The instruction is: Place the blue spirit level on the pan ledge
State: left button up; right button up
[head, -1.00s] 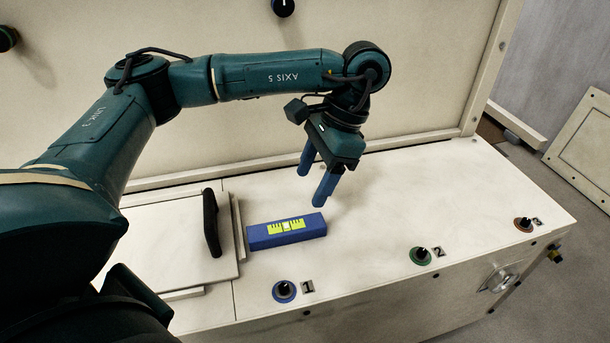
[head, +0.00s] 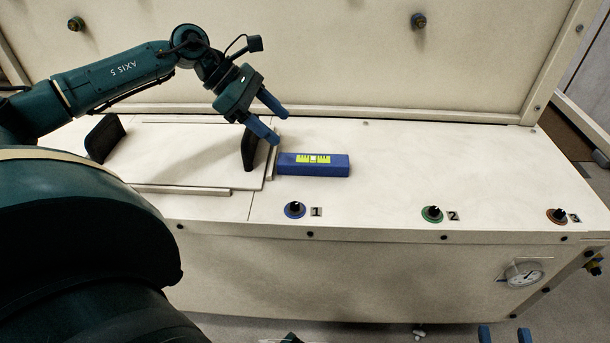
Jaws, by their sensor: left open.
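The blue spirit level (head: 335,169), with a yellow-green scale on top, lies flat on the white ledge top (head: 400,160). I cannot tell whether this ledge is the one named as the pan ledge. My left gripper (head: 281,126) is open and empty, its blue fingers above and left of the level, in front of the panel's right handle, apart from the level. My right gripper (head: 504,335) shows only two separated blue fingertips at the bottom edge, with nothing between them.
The pale panel (head: 190,160) has two upright black handles (head: 104,138) and low rails. Knobs 1 (head: 294,210), 2 (head: 432,214) and 3 (head: 557,216) line the front edge. A gauge (head: 523,273) is on the front face. The ledge right of the level is clear.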

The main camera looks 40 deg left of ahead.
aim_at(312, 159)
pick_arm(q)
jog(key=shift+n+t, duration=0.3)
jog(key=shift+n, duration=0.4)
jog(key=b+x, duration=0.1)
jog(key=x, duration=0.6)
jog(key=shift+a+f, duration=0.1)
jog(key=shift+a, duration=0.15)
jog(key=x, duration=0.1)
jog(key=b+x, duration=0.1)
jog(key=x, duration=0.2)
jog(key=shift+s+a+f, duration=0.2)
jog(key=shift+f, duration=0.2)
jog(key=shift+w+d+f, duration=0.15)
jog(key=shift+d+f, duration=0.1)
jog(key=shift+f, duration=0.05)
jog(key=shift+w+d+f, duration=0.1)
pick_arm(e)
jog(key=shift+s+a+f+n+t+y, duration=0.1)
jog(key=shift+s+a+n+t+y, duration=0.35)
jog(key=shift+y, duration=0.45)
pick_arm(q)
jog(key=shift+c, duration=0.4)
pick_arm(e)
jog(key=shift+w, duration=0.1)
